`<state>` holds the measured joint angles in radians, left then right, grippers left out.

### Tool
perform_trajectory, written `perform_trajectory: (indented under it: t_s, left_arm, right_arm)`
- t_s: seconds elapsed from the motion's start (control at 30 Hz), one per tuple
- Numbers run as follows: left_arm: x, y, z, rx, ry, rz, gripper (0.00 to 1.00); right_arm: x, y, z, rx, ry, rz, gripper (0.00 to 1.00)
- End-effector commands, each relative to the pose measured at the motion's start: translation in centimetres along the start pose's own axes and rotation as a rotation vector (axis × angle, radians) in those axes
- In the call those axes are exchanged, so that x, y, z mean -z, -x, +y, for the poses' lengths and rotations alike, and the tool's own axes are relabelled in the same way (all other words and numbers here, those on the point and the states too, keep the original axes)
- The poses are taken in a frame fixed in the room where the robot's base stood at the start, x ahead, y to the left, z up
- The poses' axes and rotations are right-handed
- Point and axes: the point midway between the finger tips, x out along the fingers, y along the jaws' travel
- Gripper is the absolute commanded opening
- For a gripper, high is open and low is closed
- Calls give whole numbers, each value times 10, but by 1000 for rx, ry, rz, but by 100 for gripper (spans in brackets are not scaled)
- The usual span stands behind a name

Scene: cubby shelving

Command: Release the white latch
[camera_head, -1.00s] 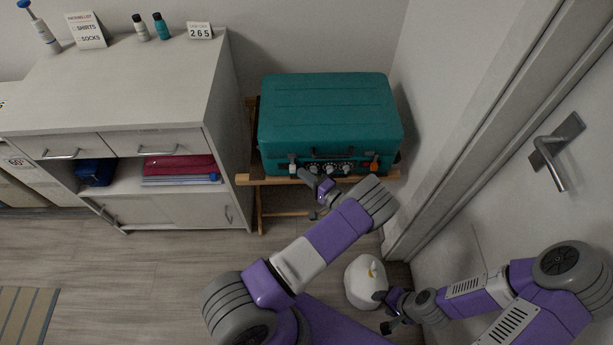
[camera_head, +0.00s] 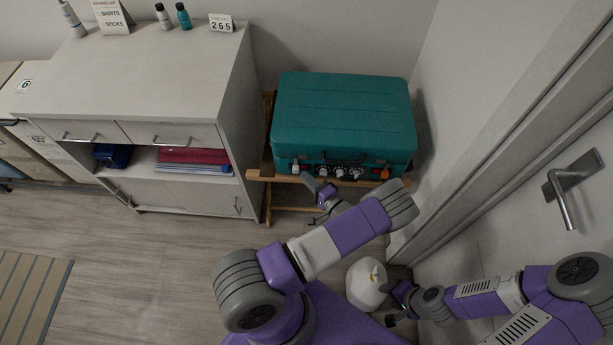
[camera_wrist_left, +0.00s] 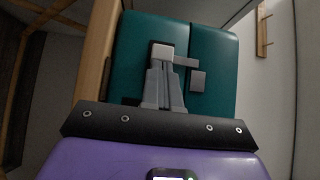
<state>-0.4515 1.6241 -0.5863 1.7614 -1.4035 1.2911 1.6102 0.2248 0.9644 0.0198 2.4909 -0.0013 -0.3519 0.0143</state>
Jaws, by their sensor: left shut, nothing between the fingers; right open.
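The teal case (camera_head: 345,115) sits closed on a wooden stand. The white latch (camera_head: 296,168) is at the left of its front face. It also shows in the left wrist view as a pale block (camera_wrist_left: 162,50) at the tips of my left gripper (camera_wrist_left: 165,72). My left gripper (camera_head: 306,178) is shut and empty, just in front of the latch; I cannot tell whether it touches. The fingers partly hide the latch area in the wrist view. My right gripper (camera_head: 392,305) is open, low at the right by the floor, away from the case.
An orange latch (camera_head: 383,172) is at the front right of the case, with several dials (camera_head: 340,172) between. A wooden rail (camera_head: 262,175) runs below the front. A cabinet (camera_head: 150,85) stands left, a door (camera_head: 545,240) right. A white rounded object (camera_head: 364,285) is by my right gripper.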

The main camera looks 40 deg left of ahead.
Motion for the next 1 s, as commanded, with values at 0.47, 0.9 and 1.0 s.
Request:
perform_trajectory:
  t_s: [0.47,0.9,1.0]
  left_arm:
    - [1,76,0,0,2,-11,0]
    - [1,83,0,-1,1,-14,0]
    - [1,83,0,-1,1,-14,0]
  right_arm:
    - [0,-9,3,0,0,0,52]
    - [1,-9,3,0,0,0,52]
    - [1,-9,3,0,0,0,52]
